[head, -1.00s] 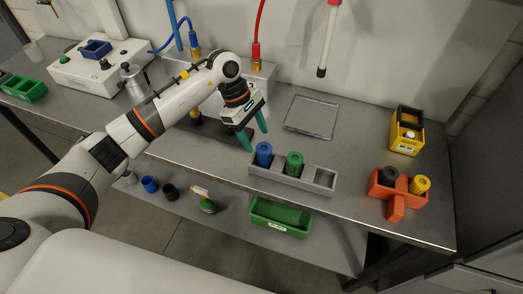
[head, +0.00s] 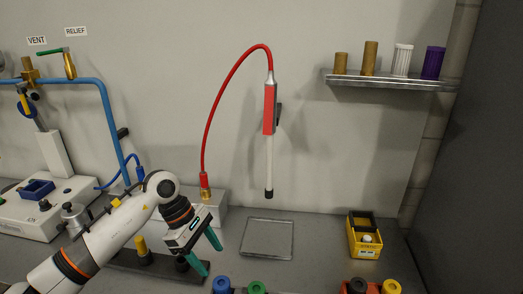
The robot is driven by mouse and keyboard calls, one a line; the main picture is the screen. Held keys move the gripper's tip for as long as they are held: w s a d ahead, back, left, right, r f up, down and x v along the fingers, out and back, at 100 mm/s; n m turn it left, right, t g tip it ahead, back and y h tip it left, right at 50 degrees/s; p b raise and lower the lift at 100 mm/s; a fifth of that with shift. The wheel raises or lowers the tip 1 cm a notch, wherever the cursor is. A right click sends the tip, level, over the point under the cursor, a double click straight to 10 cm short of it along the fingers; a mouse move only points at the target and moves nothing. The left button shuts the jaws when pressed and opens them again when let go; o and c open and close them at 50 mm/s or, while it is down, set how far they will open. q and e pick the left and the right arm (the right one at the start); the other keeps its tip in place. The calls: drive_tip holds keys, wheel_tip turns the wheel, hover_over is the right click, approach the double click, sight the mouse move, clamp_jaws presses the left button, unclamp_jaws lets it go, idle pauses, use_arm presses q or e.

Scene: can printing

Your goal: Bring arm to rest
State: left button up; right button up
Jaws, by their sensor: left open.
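My left arm comes in from the lower left in the head view. Its gripper (head: 208,253) has two teal fingers that stand apart with nothing between them. It hangs above the bench, left of a flat clear square plate (head: 267,239). A blue can (head: 221,284) and a green can (head: 257,287) show at the bottom edge, just right of and below the fingertips. Their grey holder is mostly cut off. My right gripper is not in view.
A red wand (head: 270,110) on a red hose hangs on the wall. A yellow box (head: 364,236) stands at the right. Black and yellow caps (head: 390,287) show below it. A wall shelf (head: 392,82) holds several cylinders. Blue pipes (head: 106,120) and a white machine (head: 62,215) are at the left.

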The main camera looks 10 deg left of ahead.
use_arm(q)
drive_tip(key=s+d+n+h, duration=0.1)
drive_tip(key=s+d+h, duration=0.1)
drive_tip(key=d+h, duration=0.5)
drive_tip(key=d+r+n+t+h, duration=0.75)
drive_tip(key=r+n+t, duration=0.25)
drive_tip(key=r+n, duration=0.3)
drive_tip(key=w+a+f+n+t+y, duration=0.15)
drive_tip(key=a+n+t+y, duration=0.4)
drive_tip(key=n, duration=0.55)
drive_tip(key=a+f+n+t+y, duration=0.35)
drive_tip(key=n+t+y, duration=0.3)
drive_tip(key=n, duration=0.45)
drive_tip(key=s+a+f+n+g+y, duration=0.3)
drive_tip(key=a+f+n+g+y, duration=0.1)
drive_tip(key=a+f+n+y, duration=0.35)
drive_tip(key=s+a+f+n+g, duration=0.1)
drive_tip(key=s+f+n+g, duration=0.6)
drive_tip(key=s, duration=0.5)
drive_tip(key=s+f+n+g, duration=0.4)
drive_tip(key=s+f+g, duration=0.4)
drive_tip(key=s, duration=0.4)
wheel_tip(320, 180, down, 27)
drive_tip(key=b, duration=0.1)
drive_tip(key=s+a+f+g+b, duration=0.1)
drive_tip(key=s+a+f, duration=0.2)
drive_tip(key=s+f, duration=1.4)
drive_tip(key=shift+f, duration=0.6)
